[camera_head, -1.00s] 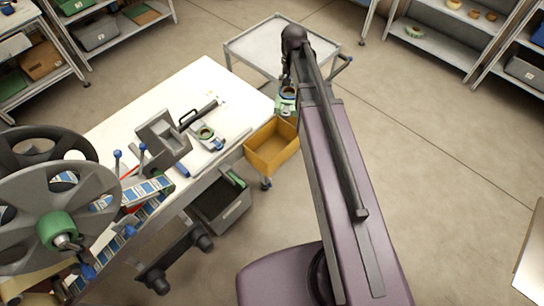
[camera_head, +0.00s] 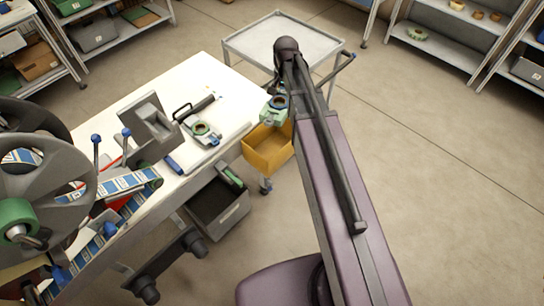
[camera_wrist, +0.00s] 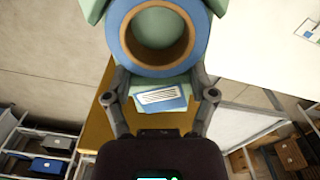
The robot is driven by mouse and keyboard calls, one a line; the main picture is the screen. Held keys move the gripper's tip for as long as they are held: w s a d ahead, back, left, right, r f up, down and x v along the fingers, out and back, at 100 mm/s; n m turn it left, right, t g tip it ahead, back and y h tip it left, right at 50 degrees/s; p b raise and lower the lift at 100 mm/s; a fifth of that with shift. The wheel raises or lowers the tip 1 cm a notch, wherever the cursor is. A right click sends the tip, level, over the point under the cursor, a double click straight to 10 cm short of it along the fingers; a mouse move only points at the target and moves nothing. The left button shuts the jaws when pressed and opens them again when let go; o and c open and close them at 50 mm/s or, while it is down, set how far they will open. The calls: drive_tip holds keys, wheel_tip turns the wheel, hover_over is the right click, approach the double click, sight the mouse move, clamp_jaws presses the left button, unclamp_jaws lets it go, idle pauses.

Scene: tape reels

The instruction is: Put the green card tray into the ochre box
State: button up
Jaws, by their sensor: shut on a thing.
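My gripper (camera_wrist: 160,88) is shut on the green card tray (camera_wrist: 202,48), with one finger at each side of its near end. The tray carries a blue ring-shaped reel with a brown core and a white printed label. In the head view the tray (camera_head: 266,117) hangs over the far part of the open ochre box (camera_head: 270,161), and its far side overlaps the worktable corner. The box hangs at the end of the worktable. In the wrist view the ochre box (camera_wrist: 97,128) shows below the tray. My arm hides the gripper's fingers in the head view.
The white worktable (camera_head: 222,84) holds a similar green tray with a reel (camera_head: 203,131), a grey device and a reel machine (camera_head: 45,195). A dark grey bin (camera_head: 218,208) sits below its edge. A grey trolley (camera_head: 283,40) stands behind the box. Floor at right is clear.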

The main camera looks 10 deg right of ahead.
wheel_tip(320, 180, down, 11)
drive_tip(key=m+b, duration=0.3)
drive_tip(key=b, duration=0.7)
drive_tip(key=shift+w+a+m, duration=0.35)
drive_tip(key=shift+a+m, duration=0.05)
drive_tip(key=shift+a, duration=0.05)
drive_tip(key=shift+f, duration=0.1)
drive_tip(key=b, duration=1.4)
hover_over(279, 147)
wheel_tip(279, 147, down, 14)
drive_tip(key=shift+a+r, duration=0.1)
drive_tip(key=shift+r, duration=0.15)
drive_tip(key=shift+f, duration=0.15)
drive_tip(key=shift+f+b, duration=2.1)
drive_tip(key=shift+b, duration=0.1)
drive_tip(key=shift+f, duration=0.1)
drive_tip(key=o, duration=1.2)
